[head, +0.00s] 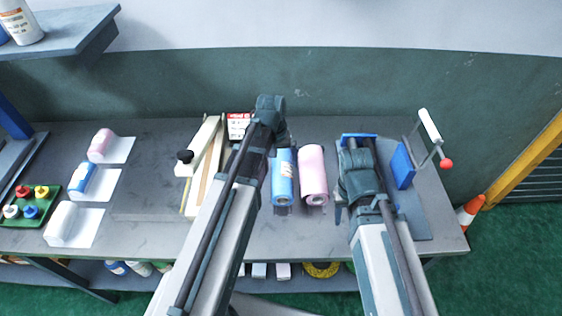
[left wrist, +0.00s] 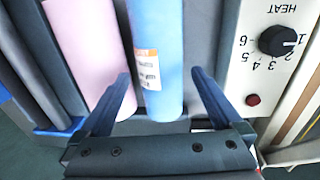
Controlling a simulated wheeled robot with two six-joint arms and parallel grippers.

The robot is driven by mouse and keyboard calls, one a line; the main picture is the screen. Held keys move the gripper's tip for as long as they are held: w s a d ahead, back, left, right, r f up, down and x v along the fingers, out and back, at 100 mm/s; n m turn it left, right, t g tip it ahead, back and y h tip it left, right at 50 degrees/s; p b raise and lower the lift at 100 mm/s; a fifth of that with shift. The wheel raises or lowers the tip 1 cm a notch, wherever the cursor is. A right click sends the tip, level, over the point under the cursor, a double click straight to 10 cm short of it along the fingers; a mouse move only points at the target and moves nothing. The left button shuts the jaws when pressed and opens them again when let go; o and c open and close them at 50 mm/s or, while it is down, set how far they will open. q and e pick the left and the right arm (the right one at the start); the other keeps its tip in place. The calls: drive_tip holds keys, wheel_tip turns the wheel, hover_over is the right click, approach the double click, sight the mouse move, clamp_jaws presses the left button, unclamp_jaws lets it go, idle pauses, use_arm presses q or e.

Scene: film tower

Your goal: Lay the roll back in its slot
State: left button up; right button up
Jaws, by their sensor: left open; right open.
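A blue roll (head: 284,178) with a white and orange label and a pink roll (head: 313,176) lie side by side at the middle of the bench. In the left wrist view the blue roll (left wrist: 156,40) lies between the fingers of my left gripper (left wrist: 158,76), which is open, one finger on each side. The pink roll (left wrist: 82,45) is just outside the left finger. In the head view my left gripper (head: 272,135) is partly hidden by its own arm. My right gripper (head: 358,172) is over the grey board at right, fingertips mostly hidden. I cannot tell which place is the slot.
A grey board (head: 418,215) with blue uprights and a red-knobbed crank (head: 430,130) stands at right. A heat-dial unit (left wrist: 262,75) is beside the blue roll. Small rolls on white sheets (head: 88,228) and a green tray (head: 45,196) lie at left.

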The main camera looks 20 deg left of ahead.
use_arm(q)
wheel_tip(320, 180, up, 8)
drive_tip(key=p, duration=0.7)
drive_tip(key=shift+a+r, duration=0.15)
drive_tip(key=shift+a, duration=0.25)
use_arm(e)
wheel_tip(320, 180, up, 8)
use_arm(q)
drive_tip(key=shift+s+d, duration=0.1)
drive_tip(key=shift+s, duration=0.05)
drive_tip(key=s+d+f+m+y+b, duration=0.1)
drive_tip(key=s+d+f+m+b, duration=0.1)
drive_tip(key=s+d, duration=0.3)
drive_tip(key=s+d+f+m+y+b, duration=0.1)
drive_tip(key=s+d+f+m+b, duration=0.1)
drive_tip(key=s+d+m, duration=0.3)
drive_tip(key=s+d, duration=0.1)
drive_tip(key=s, duration=0.2)
drive_tip(key=shift+s+d+f+g+y+b, duration=0.3)
drive_tip(key=shift+s, duration=0.1)
use_arm(e)
wheel_tip(320, 180, down, 4)
drive_tip(key=shift+f, duration=0.2)
